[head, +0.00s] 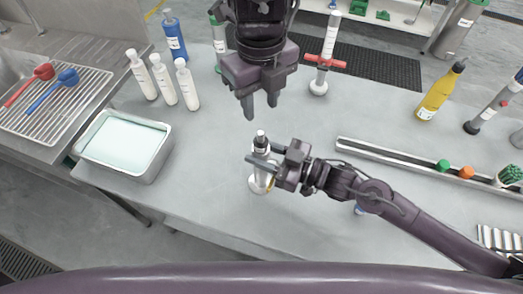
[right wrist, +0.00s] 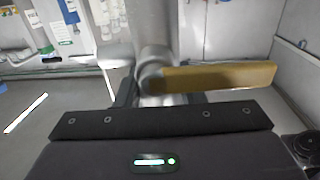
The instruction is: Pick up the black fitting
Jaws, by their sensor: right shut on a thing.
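A slim upright grinder (head: 257,182) with a pale round base stands on the grey table. A small black fitting (head: 260,143) with a light top shows at its upper end. My right gripper (head: 256,155) is shut around the grinder's body, just below the black part. In the right wrist view the grey body (right wrist: 157,55) is between the fingers, with a yellow-brown handle (right wrist: 220,77) pointing right. My left gripper (head: 261,107) hangs above and behind the grinder, fingers down, open and empty, apart from the black fitting.
A metal tray of pale liquid (head: 164,165) and white bottles (head: 163,80) stand left. A red-handled stand (head: 325,60) is behind right. A yellow bottle (head: 438,92) and a metal rail (head: 385,158) lie right. The table between the tray and grinder is clear.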

